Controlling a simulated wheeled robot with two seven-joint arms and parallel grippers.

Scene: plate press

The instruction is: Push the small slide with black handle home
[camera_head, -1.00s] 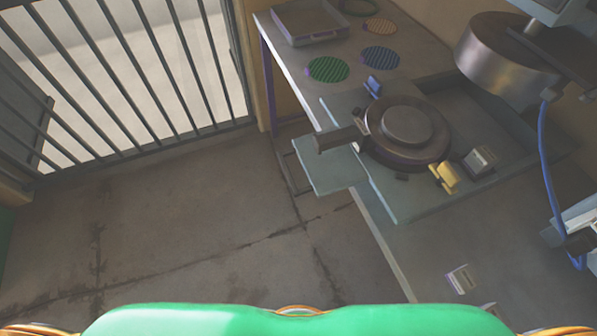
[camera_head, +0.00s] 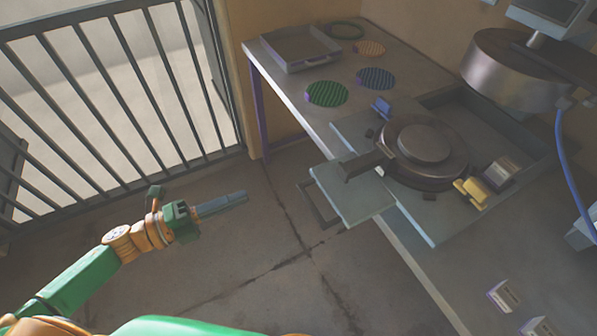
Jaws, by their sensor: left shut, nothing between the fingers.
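The small slide (camera_head: 362,198) is a pale grey plate jutting out past the table's left edge, beside the press bed. A dark loop handle (camera_head: 314,203) is at its outer left end. My left gripper (camera_head: 243,197) is shut and empty. It is over the floor to the left of the handle, pointing right, with a clear gap between them. The slide's inner end is hidden by the round dark plate (camera_head: 424,177) and its bar. My right gripper is out of view.
The round plate's dark bar (camera_head: 362,165) reaches out over the slide. A blue block (camera_head: 381,107) and a yellow block (camera_head: 470,192) flank the plate. A metal press head (camera_head: 515,75) hangs at upper right. Floor left of the table is free; a barred fence (camera_head: 120,100) stands beyond.

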